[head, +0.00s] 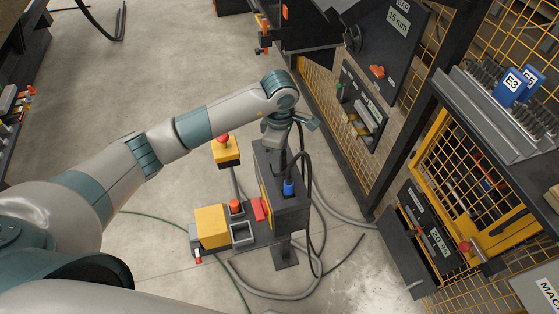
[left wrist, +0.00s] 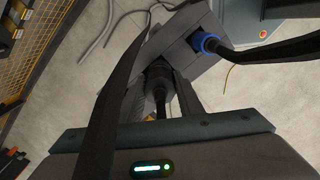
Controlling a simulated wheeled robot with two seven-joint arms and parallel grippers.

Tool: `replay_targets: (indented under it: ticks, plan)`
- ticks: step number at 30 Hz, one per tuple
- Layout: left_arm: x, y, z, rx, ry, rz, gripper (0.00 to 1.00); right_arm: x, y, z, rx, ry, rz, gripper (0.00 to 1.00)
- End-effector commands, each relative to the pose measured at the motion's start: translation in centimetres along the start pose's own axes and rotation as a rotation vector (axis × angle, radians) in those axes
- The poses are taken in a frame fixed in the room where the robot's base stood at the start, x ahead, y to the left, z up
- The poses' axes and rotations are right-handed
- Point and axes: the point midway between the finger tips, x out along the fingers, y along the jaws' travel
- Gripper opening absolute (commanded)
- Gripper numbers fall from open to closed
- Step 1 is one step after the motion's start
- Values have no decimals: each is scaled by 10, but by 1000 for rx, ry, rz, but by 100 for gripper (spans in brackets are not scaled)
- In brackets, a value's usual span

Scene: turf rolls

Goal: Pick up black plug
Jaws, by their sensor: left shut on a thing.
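My left gripper (head: 277,141) reaches down over the top of a dark box on a stand (head: 291,218). In the left wrist view it is shut on the black plug (left wrist: 158,84), which sits between its fingers. The plug's lower end is at the dark box; I cannot tell how deep it is seated. In the head view the gripper mostly hides the plug. A blue plug (head: 289,187) with a black cable stands in the same box, beside the gripper, and also shows in the left wrist view (left wrist: 205,43). My right gripper is not in view.
A yellow box (head: 211,227) and a red-buttoned yellow control box (head: 226,152) are left of the stand. Grey hoses and cables lie on the floor around it. A yellow mesh fence (head: 335,115) and dark racks are on the right. Open floor lies at the left.

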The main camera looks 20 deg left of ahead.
Motion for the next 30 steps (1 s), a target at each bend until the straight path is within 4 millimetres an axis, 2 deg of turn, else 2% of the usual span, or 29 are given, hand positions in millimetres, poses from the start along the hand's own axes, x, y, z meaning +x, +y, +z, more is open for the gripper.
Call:
replay_targets:
  ticks: [5, 16, 24, 30]
  plan:
    - [-24, 2, 0, 2, 0, 8, 9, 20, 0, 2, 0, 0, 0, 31]
    - [-66, -26, 70, 6, -2, 7, 9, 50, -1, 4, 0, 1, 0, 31]
    - [-89, -39, 100, 2, -1, 4, 9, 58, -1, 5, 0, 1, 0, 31]
    - [-94, -43, 108, 0, 0, 2, 9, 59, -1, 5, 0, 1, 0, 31]
